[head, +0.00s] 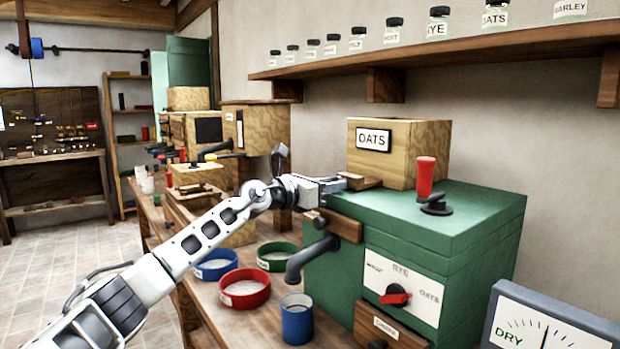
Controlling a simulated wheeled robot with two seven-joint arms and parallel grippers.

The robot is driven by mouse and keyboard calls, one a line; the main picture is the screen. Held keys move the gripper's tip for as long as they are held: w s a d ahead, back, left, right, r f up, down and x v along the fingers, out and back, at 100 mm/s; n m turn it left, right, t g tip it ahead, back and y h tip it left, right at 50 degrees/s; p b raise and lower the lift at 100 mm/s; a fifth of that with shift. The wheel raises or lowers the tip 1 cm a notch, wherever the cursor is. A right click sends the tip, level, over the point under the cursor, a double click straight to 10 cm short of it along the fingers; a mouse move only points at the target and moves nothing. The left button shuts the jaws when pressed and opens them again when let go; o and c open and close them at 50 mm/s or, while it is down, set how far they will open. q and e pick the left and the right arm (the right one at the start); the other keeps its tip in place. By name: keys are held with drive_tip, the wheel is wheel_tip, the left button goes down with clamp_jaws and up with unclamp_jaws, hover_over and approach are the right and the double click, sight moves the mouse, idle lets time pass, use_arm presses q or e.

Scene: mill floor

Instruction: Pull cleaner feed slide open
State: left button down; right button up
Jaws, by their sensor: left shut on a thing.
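The cleaner is a green box-shaped machine (465,240) on the bench, with a wooden hopper (420,155) labelled OATS on top. A small wooden feed slide (362,181) sticks out at the foot of the hopper, on its left side. My left gripper (342,184) reaches in from the left and is shut on the outer end of this slide. The jaws partly hide the end they hold. How far the slide stands out of the hopper is hard to tell. My right gripper is not in view.
A red handle (426,178) stands upright on the cleaner's top. A grey spout (308,258) juts from its left side, above a blue cup (297,318). Red (245,287), green (278,256) and blue (216,264) round sieves lie nearby. A jar shelf (450,45) runs above.

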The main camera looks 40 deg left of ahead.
use_arm(q)
drive_tip(key=shift+f, duration=0.1)
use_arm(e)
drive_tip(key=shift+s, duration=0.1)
use_arm(q)
drive_tip(key=c, duration=1.6)
unclamp_jaws()
drive_tip(key=o, duration=0.5)
drive_tip(key=shift+s+a, duration=0.1)
drive_tip(key=shift+s, duration=0.05)
drive_tip(key=shift+c, duration=0.2)
drive_tip(key=shift+s, duration=0.1)
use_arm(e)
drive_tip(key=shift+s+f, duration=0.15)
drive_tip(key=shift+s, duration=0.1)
use_arm(q)
drive_tip(key=b+v, duration=1.5)
drive_tip(key=v, duration=0.1)
drive_tip(key=shift+b, duration=0.3)
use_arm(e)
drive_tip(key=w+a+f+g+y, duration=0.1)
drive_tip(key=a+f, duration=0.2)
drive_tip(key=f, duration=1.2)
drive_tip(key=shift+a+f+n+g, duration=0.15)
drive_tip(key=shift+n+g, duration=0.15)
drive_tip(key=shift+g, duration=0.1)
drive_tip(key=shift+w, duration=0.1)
